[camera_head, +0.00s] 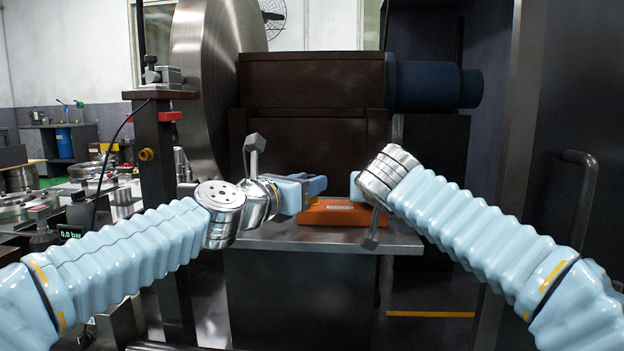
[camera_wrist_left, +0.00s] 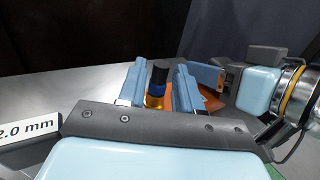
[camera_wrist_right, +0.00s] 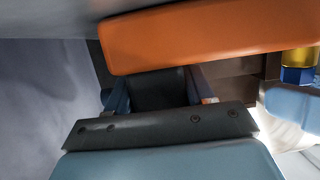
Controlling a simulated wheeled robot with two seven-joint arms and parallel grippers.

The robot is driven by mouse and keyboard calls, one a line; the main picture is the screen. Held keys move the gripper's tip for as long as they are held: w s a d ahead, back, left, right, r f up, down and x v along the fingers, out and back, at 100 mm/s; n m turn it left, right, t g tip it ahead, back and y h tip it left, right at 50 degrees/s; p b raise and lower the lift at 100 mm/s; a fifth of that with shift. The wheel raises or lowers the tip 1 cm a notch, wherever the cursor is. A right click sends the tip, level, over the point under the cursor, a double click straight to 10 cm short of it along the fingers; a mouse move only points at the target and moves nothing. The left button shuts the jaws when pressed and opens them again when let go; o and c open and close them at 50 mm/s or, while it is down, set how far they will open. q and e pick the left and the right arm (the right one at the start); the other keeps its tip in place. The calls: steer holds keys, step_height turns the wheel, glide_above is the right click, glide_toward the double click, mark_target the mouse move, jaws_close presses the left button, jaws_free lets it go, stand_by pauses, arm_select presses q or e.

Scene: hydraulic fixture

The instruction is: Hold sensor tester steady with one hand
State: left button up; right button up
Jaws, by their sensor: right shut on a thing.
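The orange sensor tester (camera_head: 336,213) lies on the metal table between my two grippers. My left gripper (camera_head: 318,186) reaches over its left side. Part of the orange tester (camera_wrist_left: 183,104) shows behind. My right gripper (camera_wrist_right: 158,95) is shut on a dark part (camera_wrist_right: 158,88) beside the orange body (camera_wrist_right: 210,35). In the head view its fingers are mostly hidden by its wrist.
The metal table (camera_head: 290,238) has bare surface around the tester. A dark housing (camera_head: 312,85) and a large steel disc (camera_head: 205,75) stand behind. A dark post (camera_head: 153,170) rises at left, near a display reading 0.0 bar (camera_head: 71,231).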

arm_select(q)
jaws_close()
steer(key=shift+r, duration=0.3)
steer(key=shift+r, duration=2.35)
arm_select(e)
steer(key=o, duration=1.4)
steer(key=shift+c, duration=0.2)
steer(key=shift+s, duration=0.1)
